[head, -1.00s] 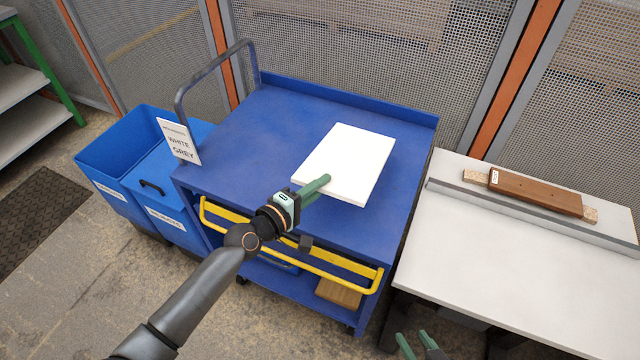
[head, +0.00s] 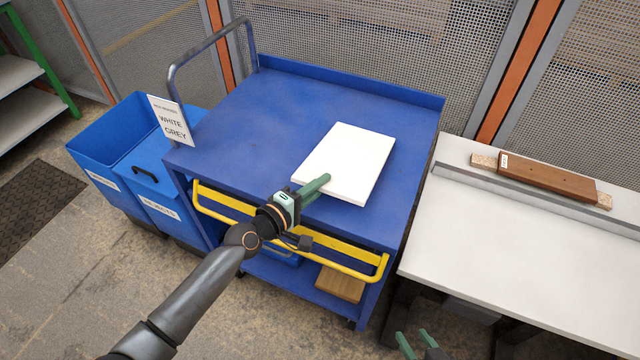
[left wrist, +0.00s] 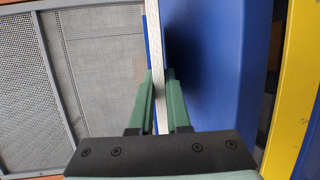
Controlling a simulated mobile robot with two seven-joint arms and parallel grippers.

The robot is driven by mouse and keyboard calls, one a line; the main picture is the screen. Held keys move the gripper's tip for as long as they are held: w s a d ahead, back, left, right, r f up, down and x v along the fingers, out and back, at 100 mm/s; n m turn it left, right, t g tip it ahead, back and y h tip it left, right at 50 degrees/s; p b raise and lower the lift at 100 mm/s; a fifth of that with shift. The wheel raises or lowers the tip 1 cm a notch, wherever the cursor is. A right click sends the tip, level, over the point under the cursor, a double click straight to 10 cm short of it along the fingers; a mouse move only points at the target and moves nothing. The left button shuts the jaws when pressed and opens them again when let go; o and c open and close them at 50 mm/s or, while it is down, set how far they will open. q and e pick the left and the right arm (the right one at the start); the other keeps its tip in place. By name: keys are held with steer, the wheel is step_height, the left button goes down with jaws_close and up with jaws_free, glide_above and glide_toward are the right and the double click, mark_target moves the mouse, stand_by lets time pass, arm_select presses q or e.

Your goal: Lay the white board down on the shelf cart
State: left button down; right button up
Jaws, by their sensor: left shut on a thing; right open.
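The white board (head: 348,160) is held flat over the blue top of the shelf cart (head: 250,110) in the head view. My left gripper (head: 314,188) is shut on the board's near left edge. In the left wrist view the board (left wrist: 155,40) shows edge-on between the two green fingers (left wrist: 160,100), with a dark shadow on the blue cart top (left wrist: 225,70) beside it, so it appears a little above the surface. My right gripper (head: 415,342) is open and empty at the bottom edge of the head view, low in front of the white table.
A sign reading white and grey (head: 171,121) stands at the cart's left edge by a grey handle (head: 175,85). A yellow rail (head: 335,262) runs along the cart's front. Blue bins (head: 100,160) stand left. A white table (head: 500,250) with a brown wooden piece (head: 545,177) stands right.

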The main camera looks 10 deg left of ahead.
arm_select(q)
steer(key=shift+f+b, duration=0.25)
steer(key=shift+b, duration=0.1)
steer(key=c, duration=0.8)
jaws_free()
steer(key=shift+o, duration=0.2)
steer(key=shift+f, duration=0.15)
